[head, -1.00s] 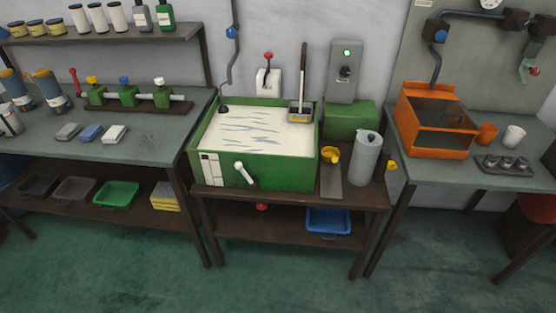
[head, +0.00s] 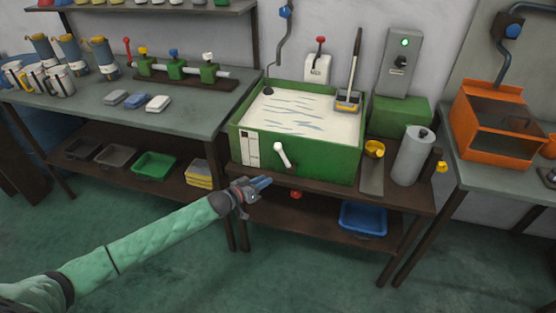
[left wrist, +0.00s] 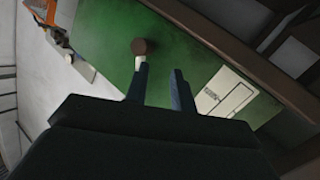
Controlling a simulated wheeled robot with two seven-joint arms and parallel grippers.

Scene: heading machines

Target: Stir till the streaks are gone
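A green tank (head: 310,154) stands on a brown bench and holds a pale liquid (head: 300,122) with several blue-grey streaks on its surface. A white crank handle (head: 284,155) is on the tank's front; in the left wrist view a white stem with a brown round end (left wrist: 143,46) shows ahead of my fingers. A long-handled paddle (head: 355,68) leans at the tank's far right corner. My left gripper (head: 264,183) is in front of the tank, below and left of the crank. Its fingers (left wrist: 160,80) are apart and nothing is seen held. My right gripper is not in view.
A white lever box (head: 317,69) with a red knob and a grey control box (head: 400,60) with a green light stand behind the tank. A grey canister (head: 411,155) stands at its right. A blue tray (head: 363,218) is on the lower shelf. The left bench (head: 190,115) holds several items.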

